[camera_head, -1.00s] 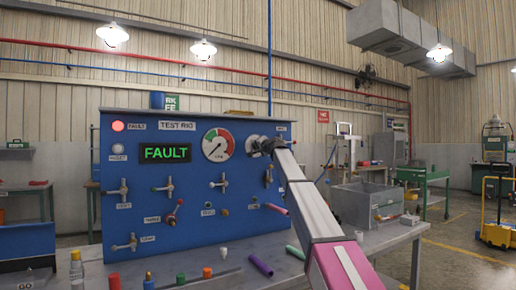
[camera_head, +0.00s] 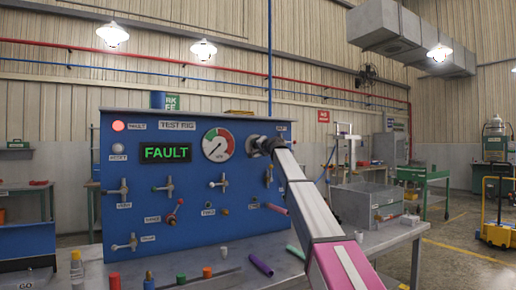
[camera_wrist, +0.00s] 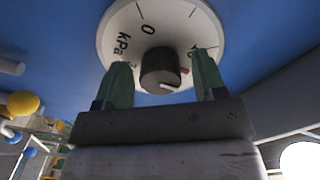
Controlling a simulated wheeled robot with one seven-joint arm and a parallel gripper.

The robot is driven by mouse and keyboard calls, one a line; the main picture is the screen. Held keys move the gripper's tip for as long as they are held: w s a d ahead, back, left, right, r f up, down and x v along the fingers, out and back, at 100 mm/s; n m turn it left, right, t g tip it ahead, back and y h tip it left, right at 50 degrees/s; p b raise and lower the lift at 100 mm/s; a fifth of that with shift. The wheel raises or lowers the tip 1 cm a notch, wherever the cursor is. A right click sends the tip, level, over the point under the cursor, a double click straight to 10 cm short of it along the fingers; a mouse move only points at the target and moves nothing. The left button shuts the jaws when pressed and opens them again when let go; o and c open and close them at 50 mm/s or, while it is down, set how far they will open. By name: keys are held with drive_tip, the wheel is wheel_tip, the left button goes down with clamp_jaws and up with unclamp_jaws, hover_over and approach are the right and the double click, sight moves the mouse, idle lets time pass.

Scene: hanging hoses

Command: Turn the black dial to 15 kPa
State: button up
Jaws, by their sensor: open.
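The black dial (camera_wrist: 160,66) sits on a white round scale plate (camera_wrist: 112,28) on the blue panel in the wrist view. A "0" and "kPa" are readable on the plate; other marks are partly hidden. A pale line on the dial's face points toward the lower right, and a red mark shows on the plate just right of the dial. My gripper (camera_wrist: 162,64) is open, its green fingers on either side of the dial with visible gaps. In the head view my gripper (camera_head: 260,146) is at the panel's upper right and mostly hides the dial.
The blue test rig panel (camera_head: 120,235) carries a lit red lamp (camera_head: 118,126), a green "FAULT" display (camera_head: 165,152), a pressure gauge (camera_head: 218,145) and several valve handles. Loose coloured pieces lie on the bench (camera_head: 235,255) below. A grey bin (camera_head: 365,205) stands to the right.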

drive_tip(key=shift+s+d, duration=0.1)
drive_tip(key=v, duration=1)
drive_tip(key=shift+s+d, duration=0.2)
drive_tip(key=shift+s, duration=0.05)
